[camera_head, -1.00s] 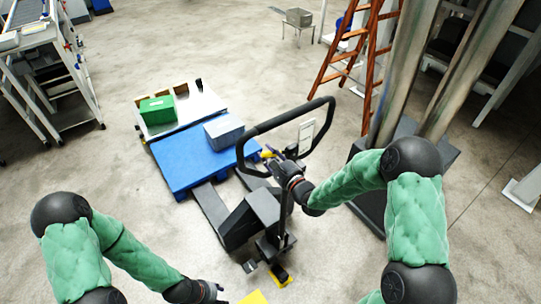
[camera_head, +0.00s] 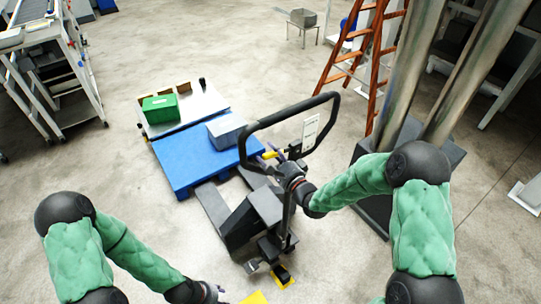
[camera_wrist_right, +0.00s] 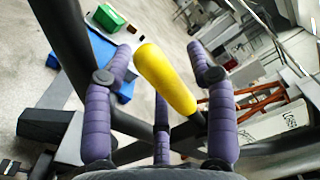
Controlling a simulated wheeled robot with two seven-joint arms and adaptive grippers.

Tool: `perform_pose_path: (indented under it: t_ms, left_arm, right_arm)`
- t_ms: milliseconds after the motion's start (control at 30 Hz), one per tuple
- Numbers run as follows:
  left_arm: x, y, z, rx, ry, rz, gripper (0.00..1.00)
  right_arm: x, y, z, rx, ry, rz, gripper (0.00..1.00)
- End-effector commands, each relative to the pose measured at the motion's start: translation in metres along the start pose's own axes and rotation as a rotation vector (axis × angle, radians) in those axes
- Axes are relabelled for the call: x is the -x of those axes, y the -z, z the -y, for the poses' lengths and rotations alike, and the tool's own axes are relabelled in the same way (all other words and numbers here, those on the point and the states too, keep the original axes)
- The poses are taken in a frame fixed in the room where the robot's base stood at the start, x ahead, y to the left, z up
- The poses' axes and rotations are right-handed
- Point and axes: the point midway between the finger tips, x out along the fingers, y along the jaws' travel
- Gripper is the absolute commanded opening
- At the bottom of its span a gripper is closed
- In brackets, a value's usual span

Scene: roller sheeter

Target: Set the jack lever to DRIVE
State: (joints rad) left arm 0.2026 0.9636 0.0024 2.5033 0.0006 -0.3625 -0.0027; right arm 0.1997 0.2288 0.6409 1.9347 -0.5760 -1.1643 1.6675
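The jack lever is a yellow handle (camera_head: 270,155) on the tiller of the pallet jack (camera_head: 249,222), inside its black loop handle (camera_head: 262,124).
An orange ladder (camera_head: 352,62) and a column (camera_head: 407,75) stand to the right. A rack (camera_head: 62,75) stands at left. Floor between is clear.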

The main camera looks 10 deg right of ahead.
Motion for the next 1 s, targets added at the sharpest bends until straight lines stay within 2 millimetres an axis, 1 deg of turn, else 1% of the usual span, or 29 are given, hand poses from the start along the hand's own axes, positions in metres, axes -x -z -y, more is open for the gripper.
perform_pose_path:
  t_ms: [167,267,367,600,700,833,1000]
  left_arm:
    - [0.000,0.000,0.000,0.000,0.000,0.000,0.43]
    - [0.000,0.000,0.000,0.000,0.000,0.000,0.43]
    - [0.000,0.000,0.000,0.000,0.000,0.000,0.43]
    - [0.000,0.000,0.000,0.000,0.000,0.000,0.43]
    - [0.000,0.000,0.000,0.000,0.000,0.000,0.43]
    - [0.000,0.000,0.000,0.000,0.000,0.000,0.43]
    - [0.000,0.000,0.000,0.000,0.000,0.000,0.43]
  right_arm:
    - [0.003,0.000,0.000,0.000,0.001,0.000,0.57]
    - [0.012,0.001,0.000,0.000,0.000,-0.001,0.57]
    - [0.028,0.001,0.000,0.000,0.000,-0.003,0.57]
    - [0.076,0.001,0.000,-0.001,-0.001,-0.004,0.57]
    - [0.093,0.002,0.000,0.000,0.001,-0.004,0.57]
    - [0.109,0.001,0.000,0.000,0.000,-0.002,0.57]
    - [0.119,0.000,0.000,0.000,0.000,0.000,0.57]
